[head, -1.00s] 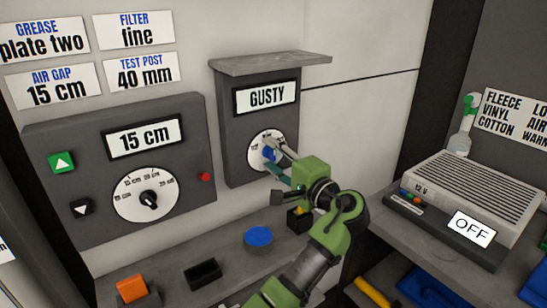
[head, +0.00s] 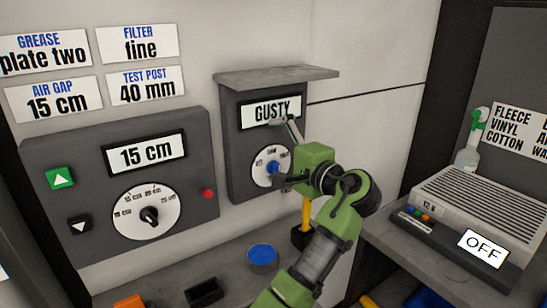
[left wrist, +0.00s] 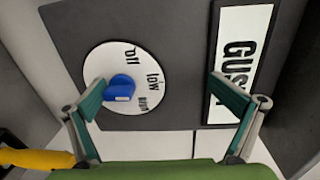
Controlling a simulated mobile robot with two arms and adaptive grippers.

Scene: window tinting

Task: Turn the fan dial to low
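The fan dial (head: 265,178) is a white disc with a blue knob (head: 273,167) on a dark grey box, below a display (head: 270,113) reading "GUSTY". In the left wrist view the knob (left wrist: 118,88) shows up close, with "off", "low" and a third, less clear word on the disc (left wrist: 105,60). I cannot tell which word the knob points to. My left gripper (head: 277,150) is in front of the dial with fingers spread wide. In the left wrist view the gripper (left wrist: 157,80) is open and empty, the knob nearer its left finger. My right gripper is out of view.
To the left is a panel (head: 45,150) with a "15 cm" display and a black-knobbed dial (head: 149,215). A ledge (head: 225,260) below holds a blue round piece (head: 262,254) and a yellow-handled tool (head: 306,212). A unit marked "OFF" (head: 483,246) stands right.

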